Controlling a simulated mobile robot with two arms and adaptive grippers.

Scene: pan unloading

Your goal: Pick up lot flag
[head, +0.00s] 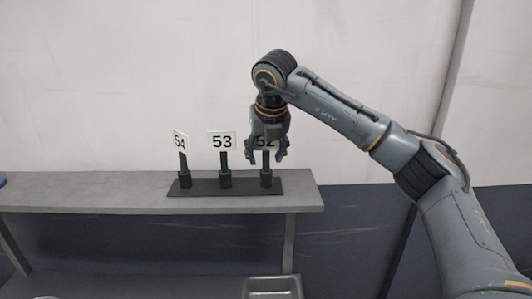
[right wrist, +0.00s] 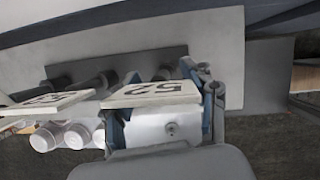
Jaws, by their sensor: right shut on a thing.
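Three white lot flags on dark posts stand in a black base (head: 240,190) on the grey shelf. Flag 54 (head: 180,142) is at the left and turned at an angle. Flag 53 (head: 222,141) is in the middle and flag 52 (head: 264,143) at the right. My right gripper (head: 268,154) comes down from above at flag 52 and is shut on it; its fingers partly hide the plate. In the right wrist view, the plate of flag 52 (right wrist: 152,91) lies across the fingers, with the plate of flag 53 (right wrist: 45,104) to its left. My left gripper is out of view.
The grey shelf (head: 110,195) is bare left of the base, apart from a blue thing (head: 2,181) at its left edge. A grey tray (head: 272,287) is low at the front. White cylindrical things (right wrist: 76,135) show below the flags in the right wrist view.

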